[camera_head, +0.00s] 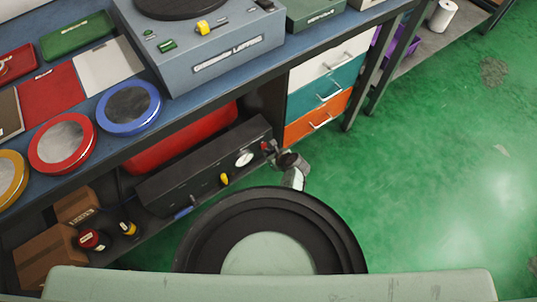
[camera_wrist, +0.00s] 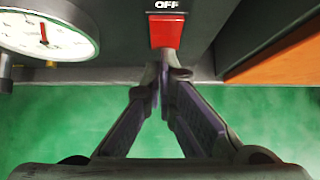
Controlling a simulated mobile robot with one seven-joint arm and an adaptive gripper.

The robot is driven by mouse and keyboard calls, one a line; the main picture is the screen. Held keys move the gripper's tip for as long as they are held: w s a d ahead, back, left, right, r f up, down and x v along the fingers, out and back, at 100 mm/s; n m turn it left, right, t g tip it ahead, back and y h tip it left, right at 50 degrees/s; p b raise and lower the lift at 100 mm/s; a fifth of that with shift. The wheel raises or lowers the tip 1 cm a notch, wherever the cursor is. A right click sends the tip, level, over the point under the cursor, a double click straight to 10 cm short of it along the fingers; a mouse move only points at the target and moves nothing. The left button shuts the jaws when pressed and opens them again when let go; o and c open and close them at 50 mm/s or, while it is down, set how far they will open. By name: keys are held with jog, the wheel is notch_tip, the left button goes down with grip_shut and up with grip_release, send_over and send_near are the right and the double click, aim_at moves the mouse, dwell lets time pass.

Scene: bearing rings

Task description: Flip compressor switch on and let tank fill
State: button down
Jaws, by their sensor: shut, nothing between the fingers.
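The black compressor box (camera_head: 200,168) sits on the shelf under the workbench, with its red tank (camera_head: 185,135) behind. In the wrist view the red switch (camera_wrist: 165,32) is on the box front, with the label "OFF" (camera_wrist: 167,4) above it. A round white gauge (camera_wrist: 50,38) with a red needle is left of the switch; the gauge also shows in the head view (camera_head: 244,159). My gripper (camera_wrist: 164,72) is shut and empty, its fingertips just below the switch. I cannot tell whether they touch it. In the head view my gripper (camera_head: 271,150) is small and partly hidden.
A yellow knob (camera_head: 224,179) is on the box front. Teal and orange drawers (camera_head: 318,118) stand close to the right. Cardboard boxes (camera_head: 48,255) lie on the shelf at left. The workbench top (camera_head: 190,100) overhangs the shelf. Green floor (camera_head: 440,170) is open at right.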

jog(key=shift+w+a+f, duration=0.2)
jog(key=shift+w+a, duration=0.05)
jog(key=shift+w, duration=0.05)
jog(key=shift+r, duration=0.1)
jog(key=shift+r+p, duration=0.8)
jog(key=shift+p, duration=0.15)
